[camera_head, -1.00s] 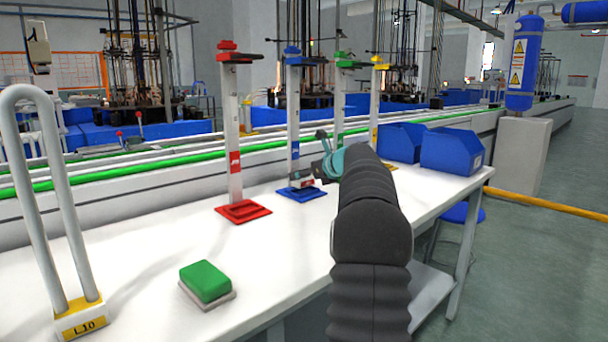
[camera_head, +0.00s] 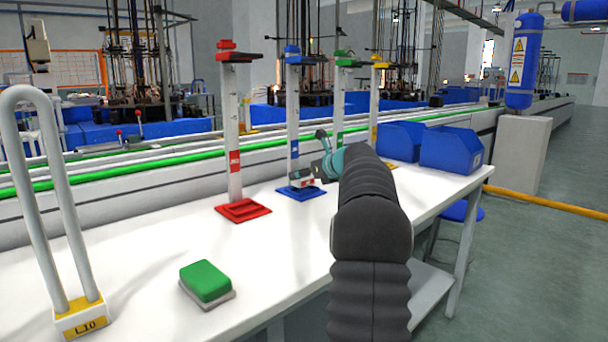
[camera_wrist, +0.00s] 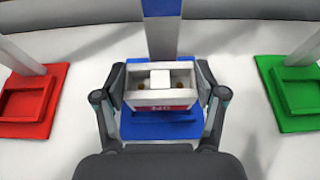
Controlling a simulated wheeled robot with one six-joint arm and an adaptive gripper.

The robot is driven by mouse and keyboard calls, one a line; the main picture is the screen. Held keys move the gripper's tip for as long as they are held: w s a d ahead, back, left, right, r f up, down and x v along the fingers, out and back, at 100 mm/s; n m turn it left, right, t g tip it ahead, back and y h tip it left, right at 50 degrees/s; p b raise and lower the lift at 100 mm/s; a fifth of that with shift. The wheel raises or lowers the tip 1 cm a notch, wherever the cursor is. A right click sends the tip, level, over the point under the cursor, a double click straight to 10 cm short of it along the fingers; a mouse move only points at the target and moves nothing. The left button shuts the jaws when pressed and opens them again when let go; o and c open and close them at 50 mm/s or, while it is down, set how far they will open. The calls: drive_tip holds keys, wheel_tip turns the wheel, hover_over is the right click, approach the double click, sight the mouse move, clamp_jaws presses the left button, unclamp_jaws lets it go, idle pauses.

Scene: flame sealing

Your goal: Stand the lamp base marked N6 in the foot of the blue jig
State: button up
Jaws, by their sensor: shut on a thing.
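The lamp base (camera_wrist: 160,97) is a small white open-topped box with a red label on its near side; the lettering looks like N6 but is blurred. My gripper (camera_wrist: 160,112) is shut on it, one finger at each side. It is upright over the blue foot of the blue jig (camera_wrist: 160,128), in front of the jig's post. In the head view the base (camera_head: 304,184) shows small and pale at the foot of the blue jig (camera_head: 293,130), partly behind my gripper (camera_head: 314,177). I cannot tell whether it rests in the foot or hangs just above it.
The red jig (camera_head: 243,210) stands to the left and the green jig (camera_wrist: 308,92) to the right. The yellow jig (camera_head: 376,100) stands beyond. Blue bins (camera_head: 450,150) are at the table's right end. A green-topped block (camera_head: 206,281) and an L10-marked looped tube (camera_head: 80,318) are at front left.

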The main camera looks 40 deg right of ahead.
drive_tip(key=shift+f+b, duration=0.4)
drive_tip(key=shift+f, duration=0.5)
idle(0.5)
drive_tip(key=o, duration=1.3)
drive_tip(key=shift+o, duration=0.2)
drive_tip(key=shift+s, duration=0.15)
drive_tip(key=v, duration=1.1)
drive_tip(key=shift+s+r, duration=0.15)
drive_tip(key=shift+s, duration=0.15)
